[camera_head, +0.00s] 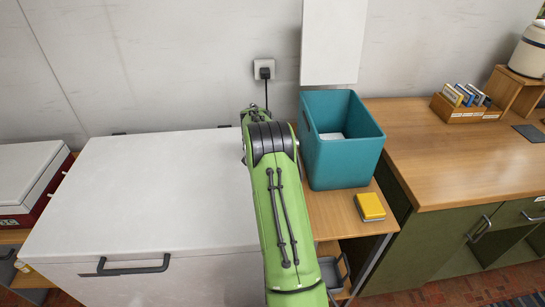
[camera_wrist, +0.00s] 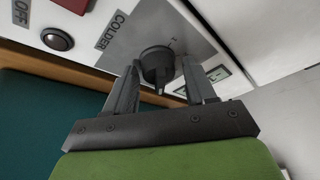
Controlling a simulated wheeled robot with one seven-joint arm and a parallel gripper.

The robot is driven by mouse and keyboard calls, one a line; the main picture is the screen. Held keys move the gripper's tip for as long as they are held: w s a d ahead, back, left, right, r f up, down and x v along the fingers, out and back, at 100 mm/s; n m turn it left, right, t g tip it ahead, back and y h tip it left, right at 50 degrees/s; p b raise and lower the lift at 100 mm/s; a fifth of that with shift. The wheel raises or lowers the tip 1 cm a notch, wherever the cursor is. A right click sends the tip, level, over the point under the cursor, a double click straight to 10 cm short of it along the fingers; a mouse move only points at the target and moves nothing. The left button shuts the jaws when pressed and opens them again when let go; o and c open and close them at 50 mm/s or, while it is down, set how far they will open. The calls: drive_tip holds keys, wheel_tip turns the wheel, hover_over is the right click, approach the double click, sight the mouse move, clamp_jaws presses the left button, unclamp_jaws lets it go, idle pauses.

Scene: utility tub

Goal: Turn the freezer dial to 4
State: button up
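The freezer dial (camera_wrist: 157,62) is a dark round knob with a narrow pointer on a grey panel, seen in the wrist view. The word COLDER is printed beside it. A small mark shows near the knob, but I cannot read the number pointed at. My gripper (camera_wrist: 161,68) has its two fingers apart, one on either side of the dial, with a thin gap visible at the right finger. The white chest freezer (camera_head: 150,190) stands left of my arm in the head view. The dial and gripper fingers are hidden there.
A teal tub (camera_head: 345,155) stands on a wooden shelf right of my arm, with a yellow sponge (camera_head: 370,207) in front. A wall socket (camera_head: 264,69) with a plug is behind. A round button (camera_wrist: 57,39) and an OFF label (camera_wrist: 20,11) lie left of the dial.

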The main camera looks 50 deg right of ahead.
drive_tip(key=shift+o, duration=0.5)
drive_tip(key=shift+r, duration=0.1)
drive_tip(key=p+v, duration=0.2)
drive_tip(key=v, duration=1.3)
drive_tip(key=shift+s+r, duration=0.15)
drive_tip(key=shift+r, duration=0.1)
